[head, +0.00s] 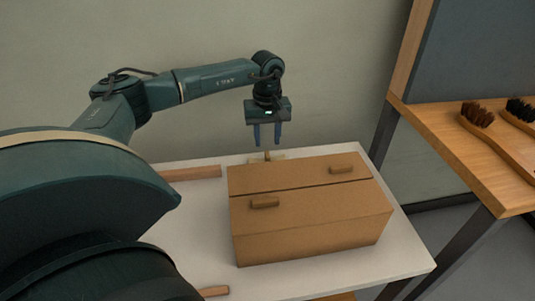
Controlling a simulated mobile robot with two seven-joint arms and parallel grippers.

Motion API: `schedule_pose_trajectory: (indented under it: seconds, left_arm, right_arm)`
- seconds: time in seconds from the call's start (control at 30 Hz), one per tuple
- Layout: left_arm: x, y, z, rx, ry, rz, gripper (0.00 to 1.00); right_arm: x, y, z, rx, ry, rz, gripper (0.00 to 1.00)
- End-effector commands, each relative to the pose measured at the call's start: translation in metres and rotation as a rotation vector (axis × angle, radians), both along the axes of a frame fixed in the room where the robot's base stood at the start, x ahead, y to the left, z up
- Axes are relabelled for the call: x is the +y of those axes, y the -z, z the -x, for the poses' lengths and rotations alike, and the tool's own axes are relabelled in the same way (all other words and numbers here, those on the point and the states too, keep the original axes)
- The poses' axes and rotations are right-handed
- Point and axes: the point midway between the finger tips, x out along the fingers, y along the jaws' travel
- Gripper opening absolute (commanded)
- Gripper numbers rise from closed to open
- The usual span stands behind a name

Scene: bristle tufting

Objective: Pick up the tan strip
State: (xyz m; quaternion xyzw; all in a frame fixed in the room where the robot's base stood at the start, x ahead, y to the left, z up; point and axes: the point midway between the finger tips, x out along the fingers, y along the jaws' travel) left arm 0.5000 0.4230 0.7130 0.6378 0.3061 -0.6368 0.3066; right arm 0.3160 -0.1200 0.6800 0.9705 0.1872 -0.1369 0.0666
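My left gripper (267,143) hangs pointing down behind the cardboard box, its two fingers apart with nothing visible between them. Just below the fingertips is a small pale tan piece (278,155) with a little upright part, at the box's back edge. The box hides its lower part, so I cannot tell its full shape or whether it is the tan strip. A brownish wooden bar (190,174) lies on the table left of the box. My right gripper is not in view.
The closed cardboard box (310,215) with two small handles takes up much of the white table (195,225). Another wooden piece (214,291) lies near the front. At right, a wooden shelf (460,150) holds brushes (478,115). A wall stands behind.

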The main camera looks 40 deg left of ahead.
Motion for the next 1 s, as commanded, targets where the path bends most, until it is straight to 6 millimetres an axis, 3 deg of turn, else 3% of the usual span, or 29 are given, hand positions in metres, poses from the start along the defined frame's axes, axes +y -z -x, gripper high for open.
schedule_pose_trajectory:
  seconds: [0.1, 0.3, 0.6, 1.0]
  left_arm:
    - [-0.002, 0.021, 0.003, 0.004, 0.001, 0.0, 0.36]
    - [-0.004, 0.045, 0.004, 0.003, 0.0, 0.0, 0.36]
    - [-0.003, 0.048, 0.003, 0.001, 0.0, 0.0, 0.36]
    - [-0.003, 0.047, 0.003, 0.001, 0.0, 0.0, 0.03]
  right_arm:
    - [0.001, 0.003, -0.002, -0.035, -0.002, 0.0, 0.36]
    - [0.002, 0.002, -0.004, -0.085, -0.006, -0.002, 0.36]
    - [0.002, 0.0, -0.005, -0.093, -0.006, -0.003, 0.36]
    - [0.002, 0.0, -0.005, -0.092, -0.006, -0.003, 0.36]
